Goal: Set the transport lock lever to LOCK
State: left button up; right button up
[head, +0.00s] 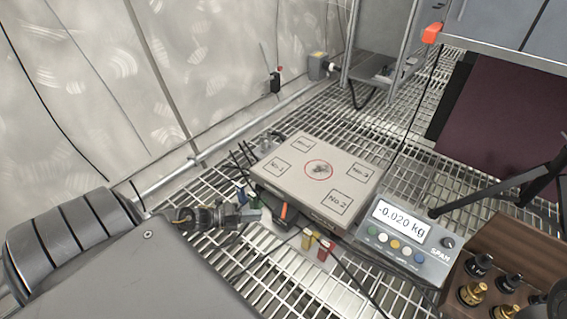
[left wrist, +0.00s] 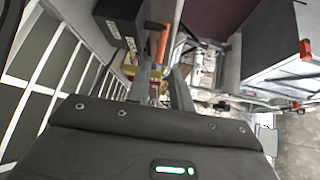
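The transport lock lever appears to be the orange bar (head: 283,211) at the near left side of the beige weighing platform (head: 322,172). It also shows in the left wrist view as an upright orange bar (left wrist: 162,44) just beyond the fingertips. My left gripper (head: 252,212) reaches in from the left, low beside that side of the platform, with its tip close to the lever. In the left wrist view its two fingers (left wrist: 160,82) stand apart with a gap between them. I cannot tell whether they touch the lever. My right gripper is not in view.
A grey display unit (head: 403,238) reads -0.020 kg. A wooden block with brass and black terminals (head: 497,270) stands at the lower right. Red and yellow clips (head: 317,245) and black cables lie near the platform. Open steel grating surrounds it; a pale wall stands left.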

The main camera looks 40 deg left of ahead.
aim_at(284, 212)
pick_arm(q)
jog(key=b+x, duration=0.4)
jog(key=x, duration=0.7)
jog(key=shift+r, duration=0.1)
grip_shut()
